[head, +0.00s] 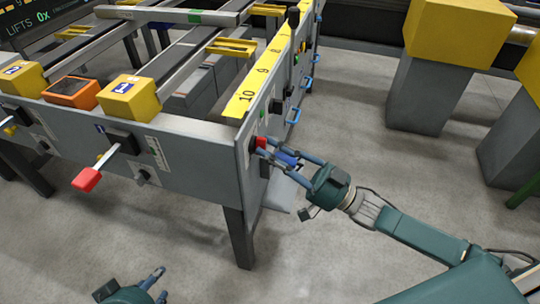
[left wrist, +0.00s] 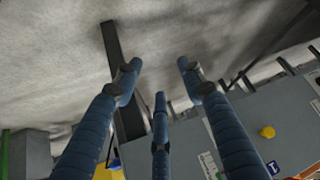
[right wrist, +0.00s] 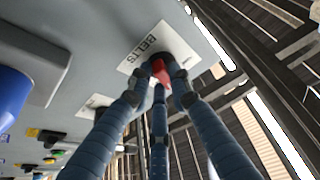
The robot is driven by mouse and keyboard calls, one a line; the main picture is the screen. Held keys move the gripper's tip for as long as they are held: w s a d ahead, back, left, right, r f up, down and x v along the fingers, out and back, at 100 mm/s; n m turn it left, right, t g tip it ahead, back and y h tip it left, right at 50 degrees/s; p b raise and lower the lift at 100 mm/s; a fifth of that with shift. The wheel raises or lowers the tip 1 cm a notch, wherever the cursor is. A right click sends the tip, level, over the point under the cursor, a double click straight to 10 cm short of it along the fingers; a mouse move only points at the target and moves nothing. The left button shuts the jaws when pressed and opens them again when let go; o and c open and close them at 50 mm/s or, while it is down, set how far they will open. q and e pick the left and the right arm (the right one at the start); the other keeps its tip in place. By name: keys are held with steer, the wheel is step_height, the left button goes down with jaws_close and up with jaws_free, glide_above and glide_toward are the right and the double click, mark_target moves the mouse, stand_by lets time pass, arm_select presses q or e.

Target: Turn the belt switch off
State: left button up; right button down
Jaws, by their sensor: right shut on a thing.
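The belt switch has a red knob (right wrist: 160,72) on a white plate marked BELTS (right wrist: 150,48), on the grey side panel of the table. In the head view the red knob (head: 260,141) shows near the table's corner. My right gripper (head: 278,150) is shut on the knob; its fingertips close round it in the right wrist view (right wrist: 161,85), hiding part of it and its angle. My left gripper (head: 158,284) is low at the bottom of the head view. In the left wrist view its fingers (left wrist: 158,80) are spread with nothing between them.
A lever with a red handle (head: 87,179) sticks out of the table's front panel (head: 190,160). Blue handles (head: 294,116) stick out along the side. Yellow-topped grey pedestals (head: 420,95) stand at the right. The floor (head: 350,150) between is clear.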

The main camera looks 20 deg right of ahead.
arm_select(q)
steer(key=w+d+r+t+h+b, duration=0.1)
steer(key=w+d+r+t, duration=0.1)
steer(key=w+r+t, duration=0.3)
steer(key=w+d+r+t+h+b, duration=0.1)
steer(key=w+r+t, duration=0.4)
steer(key=r, duration=0.7)
steer(key=shift+w+d+r+m+h+b, duration=0.35)
steer(key=shift+w+d+b, duration=0.3)
steer(key=shift+d, duration=0.4)
arm_select(e)
steer(key=shift+w+d+r+n+g+y, duration=0.15)
steer(key=shift+n+g+y, duration=0.4)
steer(key=shift+n+g, duration=1.6)
steer(key=shift+w+r+n+g+y, duration=0.15)
steer(key=shift+n+g+y, duration=0.4)
steer(key=shift+n, duration=3.25)
steer(key=shift+w+d+r+n+g+y, duration=0.15)
steer(key=shift+n+g+y, duration=0.8)
steer(key=shift+n, duration=2)
arm_select(q)
steer(key=shift+s, duration=0.1)
arm_select(e)
steer(key=shift+g+h, duration=0.45)
steer(key=shift+g, duration=0.1)
steer(key=c, duration=1.6)
jaws_free()
steer(key=shift+o, duration=0.2)
